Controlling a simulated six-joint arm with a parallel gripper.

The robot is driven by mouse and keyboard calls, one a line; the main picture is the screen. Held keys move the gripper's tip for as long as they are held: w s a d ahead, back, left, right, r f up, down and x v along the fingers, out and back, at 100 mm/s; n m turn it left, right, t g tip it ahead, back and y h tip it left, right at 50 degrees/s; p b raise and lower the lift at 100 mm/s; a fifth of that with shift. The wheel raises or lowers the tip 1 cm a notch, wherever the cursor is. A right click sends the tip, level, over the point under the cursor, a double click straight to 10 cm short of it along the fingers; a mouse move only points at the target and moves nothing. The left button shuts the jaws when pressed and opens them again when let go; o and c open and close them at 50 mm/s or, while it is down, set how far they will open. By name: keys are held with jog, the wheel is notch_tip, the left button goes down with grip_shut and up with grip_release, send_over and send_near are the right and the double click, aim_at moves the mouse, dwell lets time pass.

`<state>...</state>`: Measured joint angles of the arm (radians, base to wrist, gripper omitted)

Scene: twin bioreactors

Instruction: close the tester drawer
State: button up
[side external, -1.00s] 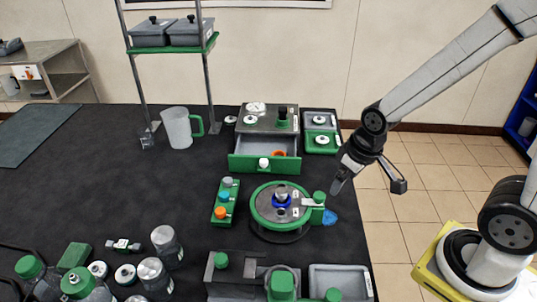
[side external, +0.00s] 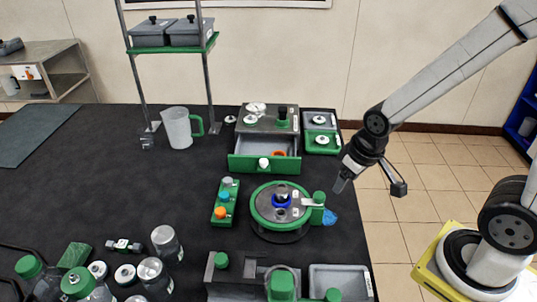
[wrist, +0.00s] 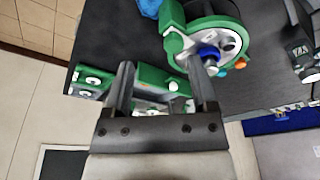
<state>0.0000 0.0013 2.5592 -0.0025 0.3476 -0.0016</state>
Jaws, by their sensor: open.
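The tester (side external: 270,120) is a grey box at the back right of the black table. Its green-fronted drawer (side external: 240,163) is pulled out toward the front, with a white knob (side external: 264,162) on the face. An orange item (side external: 278,153) lies inside the drawer. My gripper (side external: 339,186) is open and empty, in the air to the right of the drawer, near the table's right edge. In the wrist view, the green drawer front (wrist: 150,77) and its knob (wrist: 173,86) appear between the fingers (wrist: 162,88), but the gripper is apart from them.
A green round device (side external: 280,207) stands in front of the drawer, with a row of coloured caps (side external: 225,200) to its left. A tray with white-topped parts (side external: 321,130) sits right of the tester. A clear pitcher (side external: 178,128) stands to the left. The table's middle left is free.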

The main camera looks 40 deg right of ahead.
jog(key=shift+w, duration=0.3)
jog(key=c, duration=0.3)
jog(key=shift+w+d+f+n+t, duration=0.1)
jog(key=shift+w+n+t, duration=0.15)
jog(key=shift+w+n, duration=0.3)
jog(key=shift+w+d+f+n+t, duration=0.1)
jog(key=shift+w+n+t, duration=0.15)
jog(key=shift+w+n, duration=0.3)
grip_shut()
jog(key=w+a+n+t, duration=0.1)
jog(key=w+n, duration=0.1)
jog(key=w, duration=0.1)
jog(key=w+f+n+t, duration=0.1)
jog(key=w+n, duration=0.2)
jog(key=w, duration=0.1)
jog(key=w+a+n+t+y, duration=0.1)
jog(key=w+n, duration=0.2)
jog(key=shift+w+a+f, duration=0.25)
jog(key=shift+a+f, duration=0.05)
jog(key=shift+f, duration=0.1)
jog(key=shift+w+a+n+t+y, duration=0.25)
jog(key=shift+w+n+t+y, duration=0.05)
jog(key=shift+n, duration=0.3)
